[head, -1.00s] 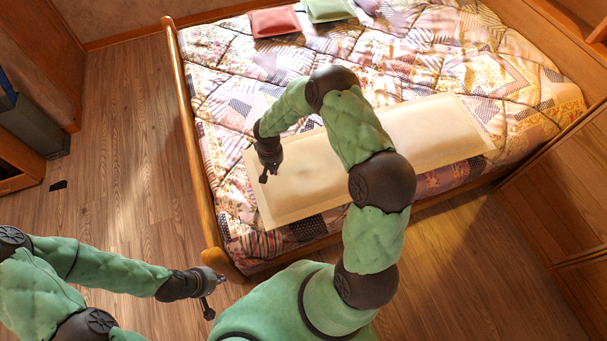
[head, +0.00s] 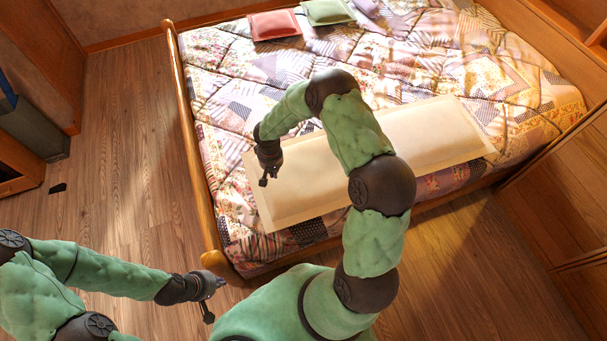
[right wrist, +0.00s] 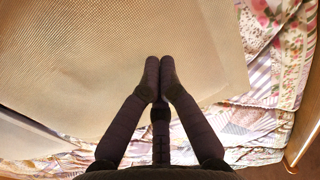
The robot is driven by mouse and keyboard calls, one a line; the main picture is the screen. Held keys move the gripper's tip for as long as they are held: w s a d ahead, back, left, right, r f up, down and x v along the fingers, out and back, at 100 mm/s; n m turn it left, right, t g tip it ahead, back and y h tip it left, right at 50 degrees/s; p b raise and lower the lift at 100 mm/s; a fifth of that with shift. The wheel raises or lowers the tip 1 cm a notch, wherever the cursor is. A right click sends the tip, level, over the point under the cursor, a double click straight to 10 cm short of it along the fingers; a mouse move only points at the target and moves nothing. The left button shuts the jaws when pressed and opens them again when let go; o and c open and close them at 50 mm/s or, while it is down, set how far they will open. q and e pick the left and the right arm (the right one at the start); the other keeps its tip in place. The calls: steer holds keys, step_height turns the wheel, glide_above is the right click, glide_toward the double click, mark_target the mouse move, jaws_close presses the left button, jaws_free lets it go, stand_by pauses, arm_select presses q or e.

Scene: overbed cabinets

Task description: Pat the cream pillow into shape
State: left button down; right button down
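The cream pillow (head: 430,131) is a long, flat, pale rectangle lying across the near part of the bed. My right arm crosses in front of its middle. My right gripper (head: 263,183) is over the pillow's left end. In the right wrist view the gripper's fingertips (right wrist: 160,62) are together with nothing seen between them, and the cream fabric (right wrist: 80,60) fills much of the picture. I cannot tell whether the tips touch it. My left gripper (head: 212,304) hangs over the floor beside the bed's near left corner, away from the pillow; its opening is unclear.
The pillow lies on a patchwork quilt (head: 450,60). A red pillow (head: 274,24) and a green pillow (head: 327,11) lie at the far end. A wooden bed rail (head: 190,120) runs along the left. Wooden cabinets stand at the right. The floor (head: 125,150) left of the bed is mostly clear.

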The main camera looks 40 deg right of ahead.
steer(key=shift+f, duration=0.2)
stand_by(0.4)
steer(key=shift+f+b, duration=0.85)
steer(key=shift+b, duration=0.1)
steer(key=shift+r, duration=0.1)
steer(key=shift+r+p, duration=2.15)
steer(key=shift+r, duration=1.35)
steer(key=shift+f, duration=0.1)
